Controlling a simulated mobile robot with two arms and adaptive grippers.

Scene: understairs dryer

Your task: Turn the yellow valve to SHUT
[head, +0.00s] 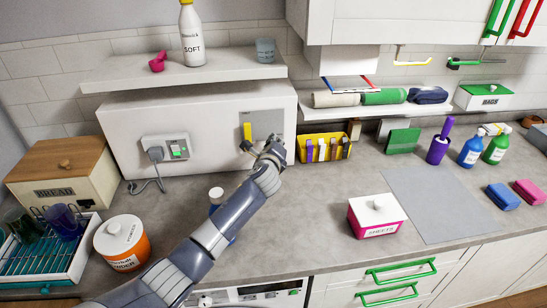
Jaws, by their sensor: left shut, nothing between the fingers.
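The yellow valve (247,131) is on the front of the white boxed-in section, at the left edge of a grey plate (267,121). Its yellow handle looks upright. Any marking for SHUT is too small to read. My left gripper (268,146) is shut and empty, just right of the valve's lower end and in front of the plate's lower part. I cannot tell whether it touches the valve. My right gripper is not in view.
A socket with a plug (157,153) is left of the valve. A yellow bin (323,148) stands close on the right. A shelf (185,71) with a white SOFT bottle (191,36) is above. A white-capped bottle (216,195) stands beside my forearm. Grey counter (310,205) is clear right of it.

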